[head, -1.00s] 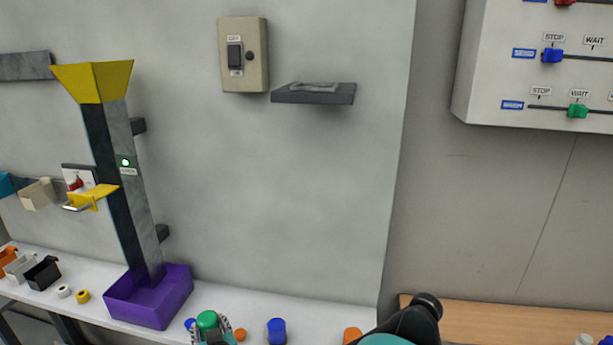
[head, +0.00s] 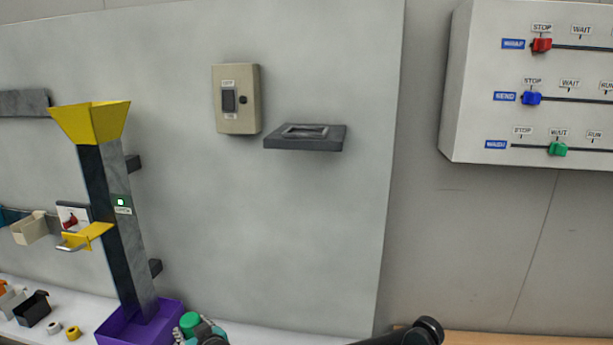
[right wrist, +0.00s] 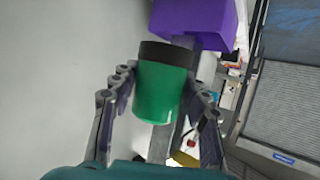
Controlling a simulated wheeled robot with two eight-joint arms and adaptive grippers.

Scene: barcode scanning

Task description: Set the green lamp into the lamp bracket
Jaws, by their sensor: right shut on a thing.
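The green lamp (head: 189,322) is a green cylinder with a dark band at one end, seen closely in the right wrist view (right wrist: 160,92). My right gripper (right wrist: 160,108) is shut on it, one finger on each side. In the head view, the lamp and right gripper (head: 203,332) are at the bottom edge, just right of the purple bin. The lamp bracket appears to be the dark grey wall shelf (head: 304,144) with a rectangular raised frame on top. The gripper is well below and left of it. My left gripper is not in view.
A beige switch box (head: 237,100) is left of and above the shelf. A yellow-topped chute (head: 118,210) runs down into the purple bin (head: 165,310). A white panel with sliders (head: 480,90) hangs at right. The wall below the shelf is clear.

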